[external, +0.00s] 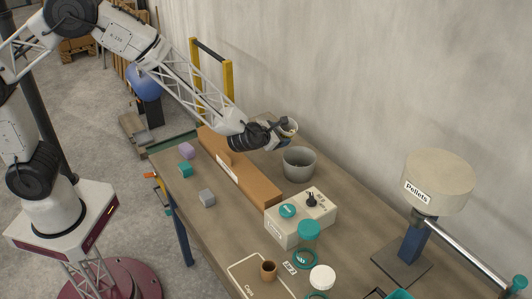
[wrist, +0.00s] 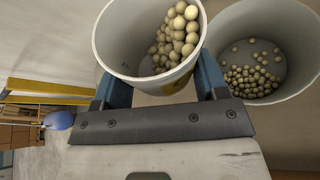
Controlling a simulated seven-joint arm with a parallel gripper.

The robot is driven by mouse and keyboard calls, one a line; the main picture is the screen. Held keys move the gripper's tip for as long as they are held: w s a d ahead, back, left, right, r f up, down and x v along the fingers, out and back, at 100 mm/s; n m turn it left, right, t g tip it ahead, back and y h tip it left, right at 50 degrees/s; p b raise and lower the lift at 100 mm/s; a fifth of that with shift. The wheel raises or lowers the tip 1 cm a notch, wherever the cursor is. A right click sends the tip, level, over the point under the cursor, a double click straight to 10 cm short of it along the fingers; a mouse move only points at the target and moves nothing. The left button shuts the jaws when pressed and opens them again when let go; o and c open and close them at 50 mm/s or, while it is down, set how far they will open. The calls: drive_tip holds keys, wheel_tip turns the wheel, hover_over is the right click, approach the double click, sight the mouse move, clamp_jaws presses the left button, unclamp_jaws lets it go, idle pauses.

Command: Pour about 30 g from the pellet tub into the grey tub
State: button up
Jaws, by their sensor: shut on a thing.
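My gripper (external: 277,133) is shut on a pale tub, the pellet tub (wrist: 112,38), and holds it above the table. Its two fingers (wrist: 162,82) grip the tub's sides in the wrist view. Many round beige pellets are in the held tub, gathered toward its right side. The grey tub (external: 299,163) stands on the table just below and to the right of the held tub in the external view. In the wrist view the grey tub (wrist: 300,82) is beside the held tub, with many pellets scattered on its floor. No pellets in mid-air are clearly visible.
A long cardboard-coloured box (external: 246,178) lies left of the grey tub. A control box (external: 299,219) with knobs stands in front. A dispenser labelled Pellets (external: 438,182) stands at right. Small blocks (external: 206,197) lie at left. The wall is close behind the table.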

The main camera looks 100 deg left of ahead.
drive_tip(key=shift+s+a+r+h, duration=0.2)
drive_tip(key=shift+s+h, duration=0.05)
drive_tip(key=shift+h, duration=0.05)
drive_tip(key=shift+s+a+f+n+t, duration=0.35)
drive_tip(key=shift+s+f+n+t, duration=0.2)
drive_tip(key=shift+n, duration=0.35)
drive_tip(key=shift+s+a+f+n+t+h, duration=0.15)
drive_tip(key=shift+f+n+t+h, duration=0.15)
drive_tip(key=shift+f, duration=0.2)
drive_tip(key=shift+s+a+f+n+t+h, duration=0.1)
drive_tip(key=shift+s+f+n+t+h, duration=0.15)
drive_tip(key=shift+f, duration=0.25)
drive_tip(key=shift+w, duration=0.1)
